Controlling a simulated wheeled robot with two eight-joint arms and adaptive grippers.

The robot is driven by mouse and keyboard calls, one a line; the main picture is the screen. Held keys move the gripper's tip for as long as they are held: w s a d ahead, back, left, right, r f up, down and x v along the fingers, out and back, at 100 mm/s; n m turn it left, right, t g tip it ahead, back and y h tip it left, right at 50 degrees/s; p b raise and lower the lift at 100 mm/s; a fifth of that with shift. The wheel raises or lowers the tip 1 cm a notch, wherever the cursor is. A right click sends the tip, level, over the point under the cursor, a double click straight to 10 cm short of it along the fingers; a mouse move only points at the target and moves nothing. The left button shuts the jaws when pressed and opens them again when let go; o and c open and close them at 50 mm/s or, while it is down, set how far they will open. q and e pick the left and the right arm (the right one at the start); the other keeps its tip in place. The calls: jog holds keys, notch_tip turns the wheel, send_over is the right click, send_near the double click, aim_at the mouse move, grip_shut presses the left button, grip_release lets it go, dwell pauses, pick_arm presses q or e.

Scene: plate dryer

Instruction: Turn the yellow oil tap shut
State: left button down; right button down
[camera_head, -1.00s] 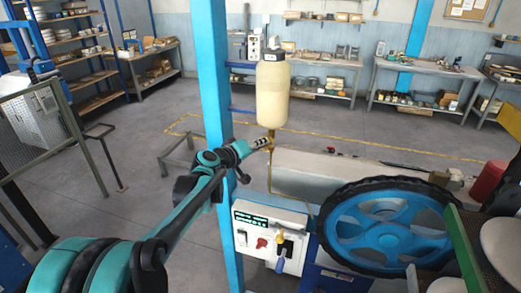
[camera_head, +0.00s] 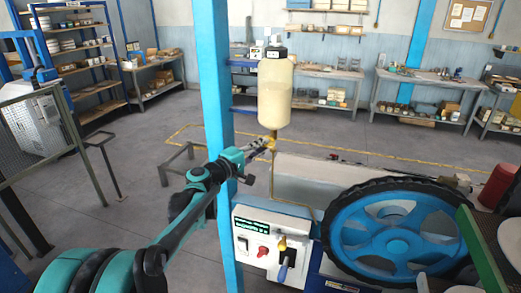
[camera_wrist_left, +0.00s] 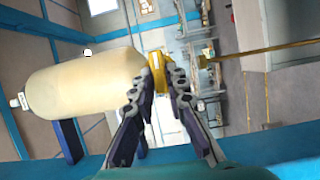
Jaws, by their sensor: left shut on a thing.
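The yellow oil tap (camera_head: 270,140) sits right below the cream oil bottle (camera_head: 275,92), at the top of a thin brass pipe. In the left wrist view the tap (camera_wrist_left: 158,68) is between the two fingers, just beside the neck of the bottle (camera_wrist_left: 85,82). My left gripper (camera_head: 264,146) reaches it from the lower left, past the blue post. It is shut on the tap, and its fingers (camera_wrist_left: 163,80) partly hide the tap. My right gripper is not in view.
A blue post (camera_head: 212,120) stands close beside my left arm. Below the tap is a white control box (camera_head: 262,240) with a red knob and coloured levers. A large blue wheel (camera_head: 390,235) with a black rim is at the right.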

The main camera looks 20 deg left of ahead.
pick_arm(q)
jog(key=shift+w+r, duration=0.1)
jog(key=shift+r, duration=0.05)
dwell(0.3)
jog(key=c, duration=1.5)
grip_release()
jog(key=shift+c, duration=0.2)
jog(key=shift+w+d, duration=0.1)
jog(key=v, duration=1.2)
jog(key=shift+f, duration=0.2)
